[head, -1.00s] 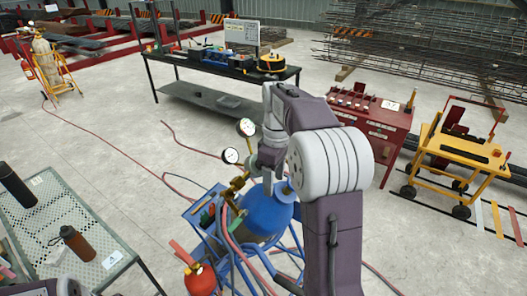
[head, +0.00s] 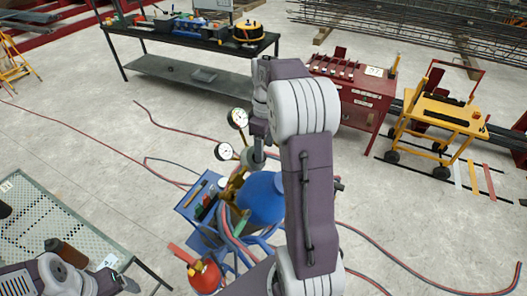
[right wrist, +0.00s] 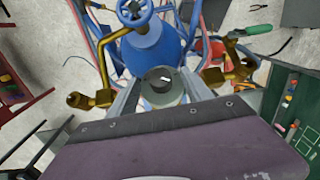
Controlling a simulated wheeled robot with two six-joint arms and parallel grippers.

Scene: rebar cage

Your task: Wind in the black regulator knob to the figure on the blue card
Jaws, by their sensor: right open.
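The regulator is brass (head: 236,184) with two white dial gauges (head: 238,118) (head: 224,151), above a blue cylinder (head: 262,198). In the right wrist view, the dark round knob (right wrist: 163,79) with a small white mark on its face sits between the fingers of my right gripper (right wrist: 160,95). The gripper is open, one finger on either side; I cannot tell whether they touch the knob. In the head view, my right gripper (head: 257,150) is at the regulator and partly hides it. My left arm shows at the lower left, its fingers unclear. I cannot make out the blue card.
Brass fittings (right wrist: 90,99) (right wrist: 228,68) flank the knob in the wrist view. A blue tool tray (head: 203,193), hoses and a red extinguisher-like bottle (head: 205,275) crowd the cylinder. A perforated table (head: 50,215) stands left, a red cabinet (head: 352,98) and yellow cart (head: 440,112) right.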

